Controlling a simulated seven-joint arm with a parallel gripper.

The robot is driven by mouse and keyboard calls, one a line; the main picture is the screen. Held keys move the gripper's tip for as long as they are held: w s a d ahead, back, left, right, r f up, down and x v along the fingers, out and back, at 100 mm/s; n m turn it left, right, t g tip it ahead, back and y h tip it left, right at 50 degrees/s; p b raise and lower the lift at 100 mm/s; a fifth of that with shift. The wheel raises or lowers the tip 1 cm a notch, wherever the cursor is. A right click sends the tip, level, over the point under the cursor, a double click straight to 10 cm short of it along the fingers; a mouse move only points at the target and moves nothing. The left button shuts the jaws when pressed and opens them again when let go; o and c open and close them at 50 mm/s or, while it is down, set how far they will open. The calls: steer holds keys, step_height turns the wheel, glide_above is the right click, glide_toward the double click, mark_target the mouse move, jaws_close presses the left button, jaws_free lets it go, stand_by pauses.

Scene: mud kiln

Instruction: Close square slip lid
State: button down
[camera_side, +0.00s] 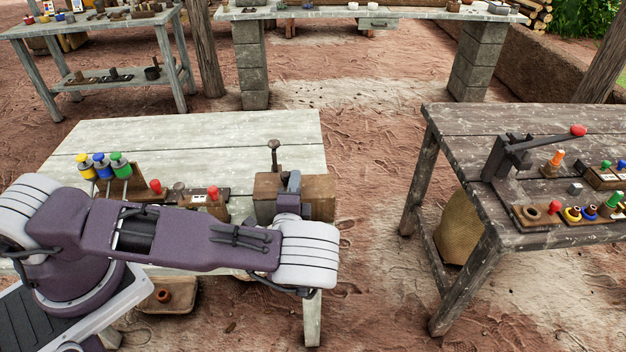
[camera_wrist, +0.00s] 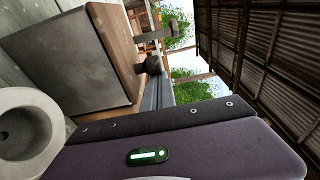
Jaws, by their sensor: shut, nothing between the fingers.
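A brown square box (camera_side: 318,192) stands at the right end of the pale table. In the wrist view a box with a grey side (camera_wrist: 68,62) and a wooden top (camera_wrist: 119,40) fills the upper left. I cannot tell which part is the slip lid, or how far open it is. My gripper (camera_side: 293,181) is at the box's top in the side view, partly hidden by my wrist. It is shut and holds nothing. Whether it touches the box is unclear. A dark knob (camera_wrist: 152,65) shows beside the wooden top.
A dark upright post with a short crosspiece (camera_side: 274,150) rises behind the box. Yellow, blue and green knobs (camera_side: 102,164) and red knobs (camera_side: 155,186) stand on the table's left. A pale round cup-like thing (camera_wrist: 27,132) is at the wrist view's lower left. The table's back (camera_side: 220,135) is clear.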

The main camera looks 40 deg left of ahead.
mark_target(308, 189)
steer(key=shift+s+a, duration=0.3)
steer(key=shift+a, duration=0.05)
steer(key=w+d, duration=0.2)
steer(key=w, duration=0.1)
steer(key=shift+w+d, duration=0.15)
steer(key=shift+w, duration=0.1)
steer(key=v, duration=0.9)
steer(key=shift+w+d, duration=0.1)
steer(key=shift+d, duration=0.35)
steer(key=shift+s+r, duration=0.15)
steer(key=shift+s, duration=0.1)
steer(key=s+a+r+n+g+h, duration=0.1)
steer(key=s+a+r+n+g, duration=0.35)
steer(key=r+g, duration=0.3)
steer(key=s+a+r+n+g, duration=0.4)
steer(key=s+r+n+g, duration=0.15)
steer(key=r, duration=0.25)
steer(key=s+d+r+t+h, duration=0.4)
steer(key=s+r+h, duration=0.6)
steer(key=s, duration=0.5)
step_height(308, 189, up, 3)
steer(key=shift+s+d+f, duration=0.1)
steer(key=shift+s+d, duration=0.25)
steer(key=shift+d, duration=0.2)
